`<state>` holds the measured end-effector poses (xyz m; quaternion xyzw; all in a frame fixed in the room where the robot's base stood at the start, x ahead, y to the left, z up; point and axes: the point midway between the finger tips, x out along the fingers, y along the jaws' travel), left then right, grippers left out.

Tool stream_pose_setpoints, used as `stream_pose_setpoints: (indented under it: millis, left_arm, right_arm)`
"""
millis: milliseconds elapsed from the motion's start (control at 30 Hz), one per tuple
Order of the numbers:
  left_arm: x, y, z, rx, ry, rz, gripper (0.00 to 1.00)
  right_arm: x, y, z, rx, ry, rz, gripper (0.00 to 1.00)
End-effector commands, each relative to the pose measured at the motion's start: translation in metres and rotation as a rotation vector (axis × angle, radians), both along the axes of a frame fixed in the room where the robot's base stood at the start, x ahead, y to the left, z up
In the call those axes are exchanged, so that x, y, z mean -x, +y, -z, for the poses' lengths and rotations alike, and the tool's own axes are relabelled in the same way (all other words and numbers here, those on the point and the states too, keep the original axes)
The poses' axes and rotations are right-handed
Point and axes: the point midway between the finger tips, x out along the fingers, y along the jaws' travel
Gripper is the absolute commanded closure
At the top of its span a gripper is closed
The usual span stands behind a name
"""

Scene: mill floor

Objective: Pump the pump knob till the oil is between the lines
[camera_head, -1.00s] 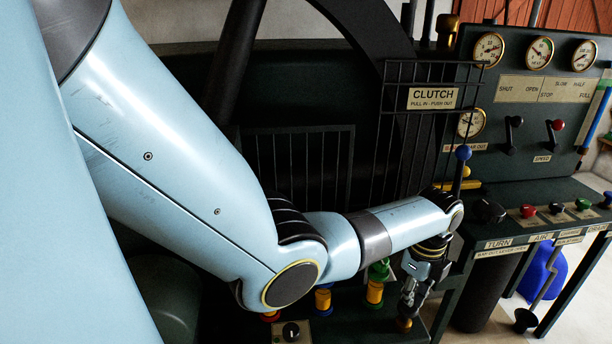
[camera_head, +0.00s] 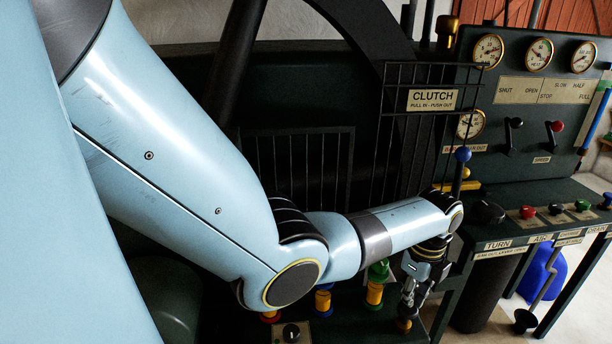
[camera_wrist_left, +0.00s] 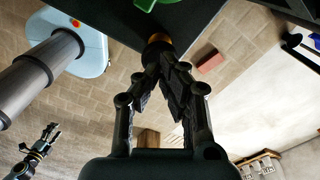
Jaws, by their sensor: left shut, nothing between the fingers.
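My left gripper (camera_head: 405,312) points down at the front right of the low dark bench, with its fingers closed together. An orange-brass knob (camera_head: 403,325) sits right under its fingertips. In the left wrist view the closed fingertips (camera_wrist_left: 163,65) are at or just above this orange knob (camera_wrist_left: 158,39); I cannot tell if they touch. No label names it, so I cannot tell if it is the pump knob. I cannot make out an oil glass with lines. My right gripper (camera_wrist_left: 45,142) shows small at the lower left of the wrist view; its jaws are unclear.
A green-and-yellow fitting (camera_head: 376,288) and a blue-and-yellow one (camera_head: 323,299) stand left of my gripper. A black knob (camera_head: 291,331) is in front. The clutch cage (camera_head: 386,150) rises behind. A control desk (camera_head: 540,204) with gauges and levers is at right.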

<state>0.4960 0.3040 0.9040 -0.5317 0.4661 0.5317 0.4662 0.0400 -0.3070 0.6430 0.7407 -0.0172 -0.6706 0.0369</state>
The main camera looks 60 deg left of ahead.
Motion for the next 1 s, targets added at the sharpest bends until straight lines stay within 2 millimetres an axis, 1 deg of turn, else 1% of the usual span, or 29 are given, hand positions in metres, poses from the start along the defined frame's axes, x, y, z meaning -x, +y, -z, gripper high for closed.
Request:
stream_pose_setpoints:
  millis: [100, 933, 1000]
  left_arm:
    - [0.0, 0.0, 0.007, 0.0, 0.0, 0.0, 1.0]
    - [0.0, 0.0, 0.04, 0.0, 0.0, 0.0, 1.0]
    - [0.0, 0.0, 0.038, 0.0, 0.0, 0.0, 1.0]
  right_arm:
    - [0.0, 0.0, 0.005, 0.0, 0.0, 0.0, 0.43]
    - [0.001, 0.003, 0.032, -0.003, 0.001, 0.001, 0.43]
    - [0.001, 0.002, 0.03, -0.003, 0.001, 0.001, 0.43]
